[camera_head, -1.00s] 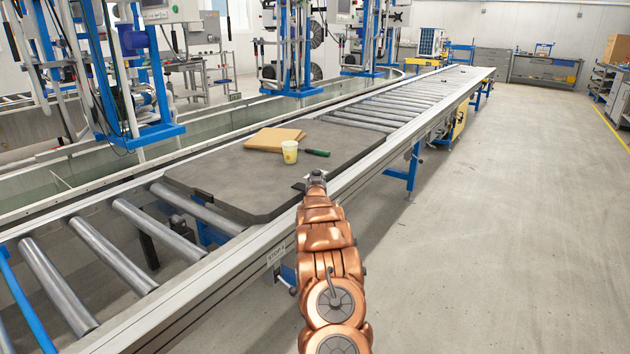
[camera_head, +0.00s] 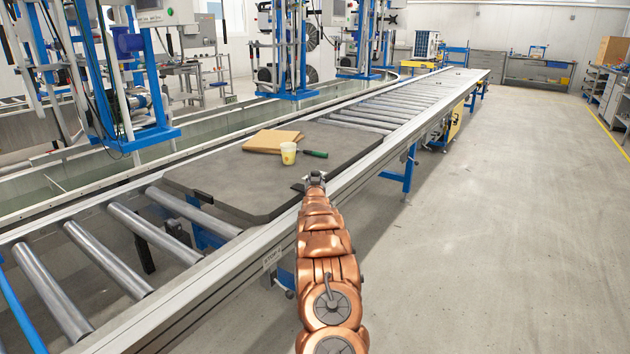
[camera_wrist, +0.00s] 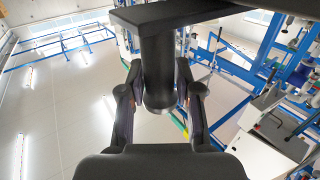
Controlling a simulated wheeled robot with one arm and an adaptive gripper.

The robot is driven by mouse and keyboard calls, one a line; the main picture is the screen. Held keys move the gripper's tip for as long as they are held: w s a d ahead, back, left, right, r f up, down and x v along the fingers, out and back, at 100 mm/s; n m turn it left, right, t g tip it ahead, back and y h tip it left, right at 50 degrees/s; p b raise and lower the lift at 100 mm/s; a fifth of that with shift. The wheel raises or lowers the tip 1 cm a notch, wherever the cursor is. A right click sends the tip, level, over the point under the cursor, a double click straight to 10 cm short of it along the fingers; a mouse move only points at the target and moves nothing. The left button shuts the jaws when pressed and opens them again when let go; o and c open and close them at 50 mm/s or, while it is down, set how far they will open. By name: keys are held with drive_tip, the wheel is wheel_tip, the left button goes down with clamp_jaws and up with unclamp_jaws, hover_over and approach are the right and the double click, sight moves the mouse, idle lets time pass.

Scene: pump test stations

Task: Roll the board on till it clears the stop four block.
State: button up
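The dark grey board (camera_head: 225,185) lies flat on the roller conveyor. Its near edge is a little beyond the label (camera_head: 272,257) on the side rail, which seems to read STOP 4. I cannot clearly make out the stop block. My gripper (camera_head: 316,178) is at the board's right edge, by a small dark bracket. In the wrist view, the two fingers of my gripper (camera_wrist: 160,90) stand on both sides of a dark round post (camera_wrist: 160,65) under a dark bar and appear closed on it.
On the board are a brown flat piece (camera_head: 272,141), a yellowish cup (camera_head: 288,153) and a green-handled tool (camera_head: 314,154). Bare rollers (camera_head: 105,258) lie nearer, and more rollers (camera_head: 395,108) run clear beyond. The floor (camera_head: 480,220) to the right is open.

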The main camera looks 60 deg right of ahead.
drive_tip(key=o, duration=0.4)
drive_tip(key=shift+s, duration=0.1)
drive_tip(key=shift+v, duration=6)
